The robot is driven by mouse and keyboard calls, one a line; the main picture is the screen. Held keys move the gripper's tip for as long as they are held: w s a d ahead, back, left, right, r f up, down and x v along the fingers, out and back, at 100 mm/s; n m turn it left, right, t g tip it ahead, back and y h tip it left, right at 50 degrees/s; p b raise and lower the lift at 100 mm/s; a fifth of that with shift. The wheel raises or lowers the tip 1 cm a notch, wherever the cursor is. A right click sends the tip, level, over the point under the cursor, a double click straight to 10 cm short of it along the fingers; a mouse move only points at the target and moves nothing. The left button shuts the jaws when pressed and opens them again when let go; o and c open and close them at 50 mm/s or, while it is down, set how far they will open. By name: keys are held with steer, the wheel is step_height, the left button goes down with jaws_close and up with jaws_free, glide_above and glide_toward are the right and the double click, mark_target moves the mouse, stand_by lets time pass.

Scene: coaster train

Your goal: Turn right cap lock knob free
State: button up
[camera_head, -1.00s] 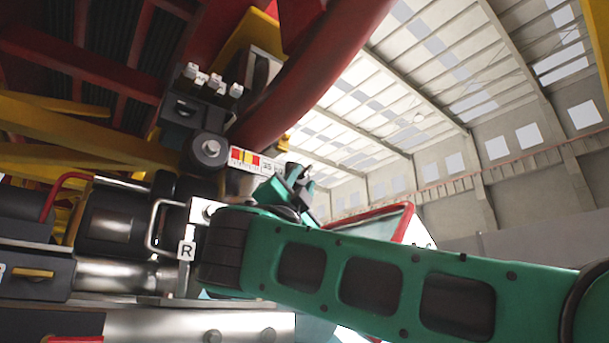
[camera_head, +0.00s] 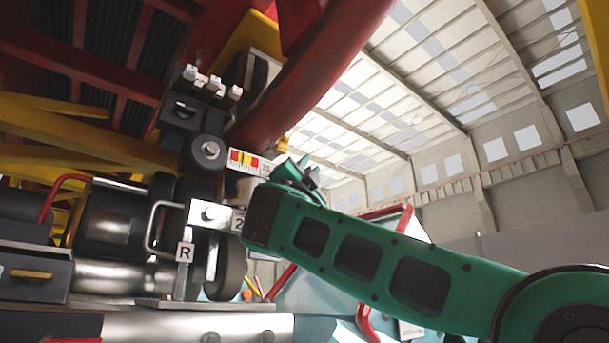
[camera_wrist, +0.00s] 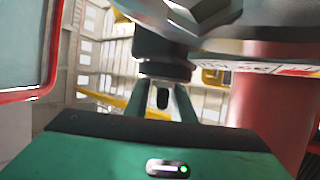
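In the wrist view a dark round knob-like part (camera_wrist: 163,55) with a ringed lower end hangs from a shiny metal piece. I cannot tell for sure that it is the right cap lock knob. My gripper's two dark fingers (camera_wrist: 165,100) stand apart just below it, with a narrow gap between them. Their tips meet or overlap its lower end in the picture; whether they touch it is unclear. In the head view my green wrist (camera_head: 290,178) is beside the axle assembly, and the fingertips are mostly hidden.
A dark wheel (camera_head: 232,275) is below my wrist. A thick red tube (camera_head: 320,75) curves overhead. A red-framed panel (camera_head: 400,225) stands behind my arm.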

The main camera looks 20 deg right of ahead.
jaws_close()
